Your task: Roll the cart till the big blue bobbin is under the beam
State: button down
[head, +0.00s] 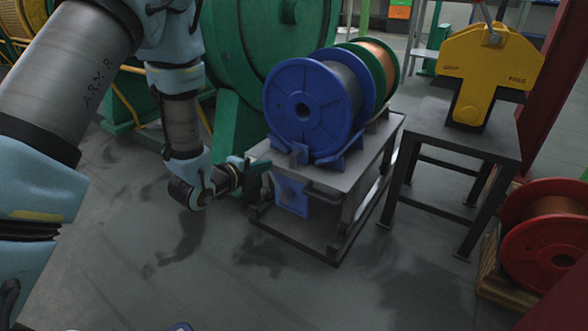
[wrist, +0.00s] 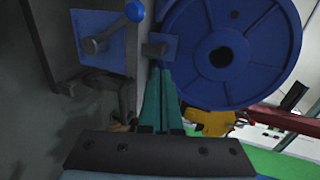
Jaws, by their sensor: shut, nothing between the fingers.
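The big blue bobbin (head: 300,108) stands on its rim in a cradle on the grey cart (head: 263,152), at its near end. Its flange with a dark centre hole also fills the upper right of the wrist view (wrist: 262,58). A blue plate (head: 292,200) is on the cart's near side; in the wrist view a blue plate (wrist: 75,45) carries a lever with a blue ball knob (wrist: 135,11). My gripper (head: 262,168) is shut and empty, close to the cart's left corner; its fingers (wrist: 160,72) point toward the bobbin's edge. I cannot tell whether they touch anything.
A green bobbin (head: 391,62) with copper winding is behind the blue one. A yellow block-shaped fixture (head: 484,62) stands on a grey table (head: 470,135) right of the cart. A red bobbin (head: 540,240) sits lower right. Green machinery (head: 235,60) stands left. Front floor is clear.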

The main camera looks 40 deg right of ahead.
jog(key=d, duration=0.2)
jog(key=b, duration=0.5)
send_near(300, 152)
jog(key=x, duration=0.5)
jog(key=shift+d+f, duration=0.2)
jog(key=shift+f, duration=0.05)
jog(key=shift+w+d+r, duration=0.1)
jog(key=shift+d, duration=0.4)
